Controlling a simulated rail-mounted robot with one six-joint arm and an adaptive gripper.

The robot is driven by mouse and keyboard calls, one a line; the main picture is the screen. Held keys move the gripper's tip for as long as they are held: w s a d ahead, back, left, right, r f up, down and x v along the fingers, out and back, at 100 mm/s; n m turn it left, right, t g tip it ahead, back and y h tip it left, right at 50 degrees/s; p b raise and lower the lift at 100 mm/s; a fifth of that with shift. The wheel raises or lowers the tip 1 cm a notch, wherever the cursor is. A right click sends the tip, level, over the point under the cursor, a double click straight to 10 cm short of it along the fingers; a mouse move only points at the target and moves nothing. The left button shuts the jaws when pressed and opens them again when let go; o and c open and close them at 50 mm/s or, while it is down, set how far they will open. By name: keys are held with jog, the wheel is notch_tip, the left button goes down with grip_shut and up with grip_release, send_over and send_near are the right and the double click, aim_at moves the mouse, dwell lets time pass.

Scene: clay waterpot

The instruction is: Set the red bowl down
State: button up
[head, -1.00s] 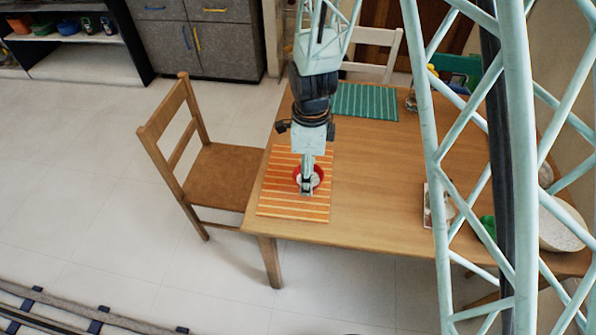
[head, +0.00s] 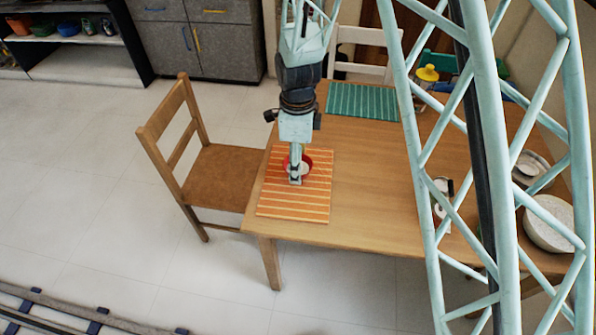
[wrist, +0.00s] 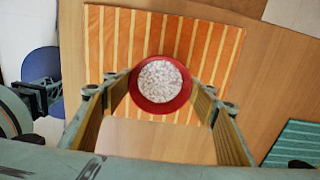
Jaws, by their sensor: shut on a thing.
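The red bowl (head: 308,160) is over the orange striped placemat (head: 293,206) on the wooden table, partly hidden by my gripper in the head view. In the wrist view the bowl (wrist: 160,107) looks upright and holds white, speckled contents. My gripper (head: 296,177) points down at it. In the wrist view my gripper (wrist: 161,90) has one finger on each side of the bowl and is shut on it. The placemat (wrist: 110,45) spreads around and beneath the bowl. I cannot tell whether the bowl's base touches it.
A green striped placemat (head: 362,101) lies at the table's back. A yellow-topped bottle (head: 426,76) stands behind my lattice column. A large pale bowl (head: 548,224) is at the right. A wooden chair (head: 217,172) stands at the left. The table's middle (head: 372,170) is clear.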

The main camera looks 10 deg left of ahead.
jog(key=shift+s+f+b, duration=0.1)
jog(key=shift+f+b, duration=0.25)
jog(key=shift+f, duration=1.25)
jog(key=shift+d+f, duration=0.1)
jog(key=shift+f, duration=0.1)
jog(key=o, duration=0.8)
jog(key=shift+o, duration=0.2)
jog(key=shift+r, duration=0.1)
notch_tip(320, 180, up, 12)
jog(key=p, duration=0.2)
jog(key=shift+r, duration=0.1)
